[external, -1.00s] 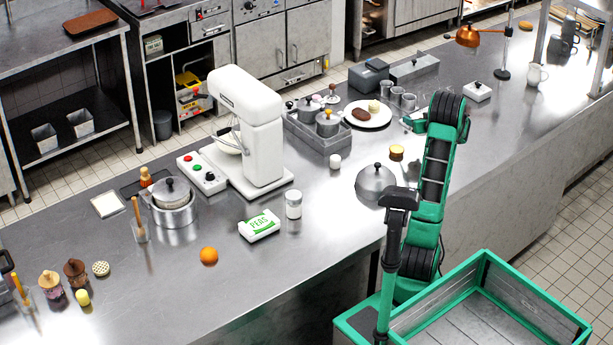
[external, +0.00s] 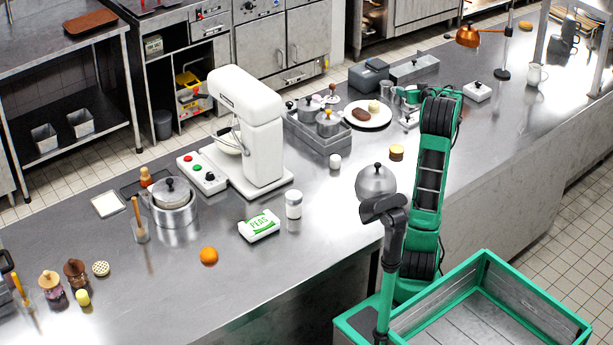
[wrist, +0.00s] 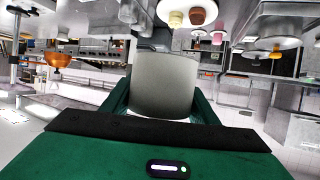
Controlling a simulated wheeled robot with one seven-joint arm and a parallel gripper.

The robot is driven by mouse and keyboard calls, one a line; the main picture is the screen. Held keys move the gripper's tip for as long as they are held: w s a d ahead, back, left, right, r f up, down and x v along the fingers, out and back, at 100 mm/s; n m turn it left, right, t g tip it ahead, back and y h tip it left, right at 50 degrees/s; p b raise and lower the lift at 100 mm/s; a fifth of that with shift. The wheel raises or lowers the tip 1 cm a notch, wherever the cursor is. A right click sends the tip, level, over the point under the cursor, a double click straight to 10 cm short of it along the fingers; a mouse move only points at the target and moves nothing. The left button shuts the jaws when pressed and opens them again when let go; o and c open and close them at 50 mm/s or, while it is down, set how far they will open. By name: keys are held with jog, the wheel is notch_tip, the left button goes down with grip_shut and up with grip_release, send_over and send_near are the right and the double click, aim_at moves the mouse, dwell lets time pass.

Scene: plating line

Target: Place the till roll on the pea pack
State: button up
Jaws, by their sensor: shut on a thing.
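The pea pack (external: 260,225), white and green with PEAS lettering, lies on the steel counter left of centre in the external view. My gripper (external: 405,96) is far up and right of it, over the counter near the metal cups. In the wrist view my gripper (wrist: 165,105) is shut on a pale grey-white cylinder, which looks like the till roll (wrist: 165,85). It sits between the green jaws. I cannot make out the roll in the external view.
An orange (external: 208,256) and a white-lidded jar (external: 293,205) stand close to the pack. A stand mixer (external: 252,130) rises behind it. A domed cloche (external: 375,182) and a small cake (external: 396,152) lie between my gripper and the pack.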

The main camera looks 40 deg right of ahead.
notch_tip(320, 180, up, 19)
jog(key=w+a+n+y, duration=0.2)
jog(key=w+a+y, duration=0.1)
jog(key=a, duration=0.9)
jog(key=w+a+n+y, duration=0.2)
jog(key=w+a+n, duration=0.15)
jog(key=a, duration=0.85)
jog(key=w+a+n+y, duration=0.1)
jog(key=w+a+y, duration=0.25)
jog(key=a, duration=0.85)
jog(key=s+a+n+g+y, duration=0.1)
jog(key=s+a+n+y, duration=0.2)
jog(key=a, duration=1)
jog(key=s+a+n+g+y, duration=0.1)
jog(key=s+a+n+y, duration=0.15)
jog(key=a, duration=1.15)
jog(key=s+a+n+g+y, duration=0.3)
jog(key=s+a+n+g, duration=0.15)
jog(key=s+a, duration=1.35)
send_over(247, 223)
jog(key=s, duration=0.1)
jog(key=shift+n, duration=0.25)
jog(key=f, duration=3.2)
jog(key=shift+a+f, duration=0.25)
jog(key=shift+a, duration=0.1)
jog(key=shift+w+d+f, duration=0.3)
jog(key=shift+w+d, duration=0.05)
jog(key=shift+w, duration=0.05)
jog(key=shift+f, duration=2)
jog(key=shift+f, duration=0.1)
